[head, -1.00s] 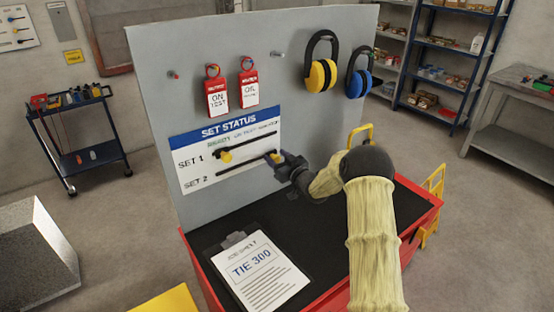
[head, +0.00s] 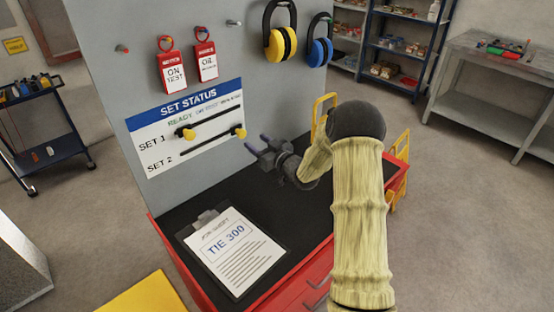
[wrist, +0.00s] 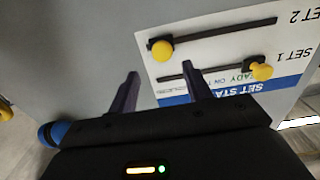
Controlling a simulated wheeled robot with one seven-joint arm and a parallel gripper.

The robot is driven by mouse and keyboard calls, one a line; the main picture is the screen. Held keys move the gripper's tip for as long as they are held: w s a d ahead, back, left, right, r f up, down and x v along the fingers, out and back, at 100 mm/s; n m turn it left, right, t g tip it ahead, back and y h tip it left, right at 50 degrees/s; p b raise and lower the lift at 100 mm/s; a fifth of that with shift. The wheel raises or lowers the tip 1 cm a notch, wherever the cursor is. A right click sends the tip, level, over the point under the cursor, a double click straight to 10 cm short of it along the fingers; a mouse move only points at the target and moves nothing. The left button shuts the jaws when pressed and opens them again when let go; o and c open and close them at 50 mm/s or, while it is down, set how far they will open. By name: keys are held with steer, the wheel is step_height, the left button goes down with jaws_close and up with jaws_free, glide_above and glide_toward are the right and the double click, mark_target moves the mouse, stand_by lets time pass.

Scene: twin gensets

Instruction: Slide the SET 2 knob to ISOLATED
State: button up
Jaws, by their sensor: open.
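The SET STATUS board (head: 158,168) is on the grey upright panel, with two dark slots. The yellow SET 2 knob (head: 239,132) is at the right end of the lower slot, below the last word of the heading row, which is too blurred to read. The yellow SET 1 knob (head: 187,133) is near the left end of the upper slot. My gripper (head: 257,143) is open and empty, apart from the SET 2 knob, to its right and lower. The wrist view shows the board upside down, with the SET 2 knob (wrist: 160,50) beyond the fingertips (wrist: 160,72).
A clipboard sheet reading TIE 300 (head: 232,252) lies on the black bench top. The space in front of the slots looks clear.

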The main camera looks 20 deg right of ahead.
steer(key=b+v, duration=0.1)
steer(key=v, duration=0.8)
steer(key=shift+b, duration=0.35)
steer(key=shift+w, duration=0.1)
steer(key=s+a+m+g+h+p, duration=0.1)
steer(key=s+g+h, duration=0.3)
steer(key=s, duration=1)
steer(key=s+a+m+g+h+p, duration=0.2)
steer(key=s+g, duration=0.7)
steer(key=s, duration=0.6)
steer(key=shift+a+m+h, duration=0.6)
steer(key=shift+m+h, duration=0.5)
steer(key=shift+m, duration=0.1)
steer(key=shift+r, duration=0.1)
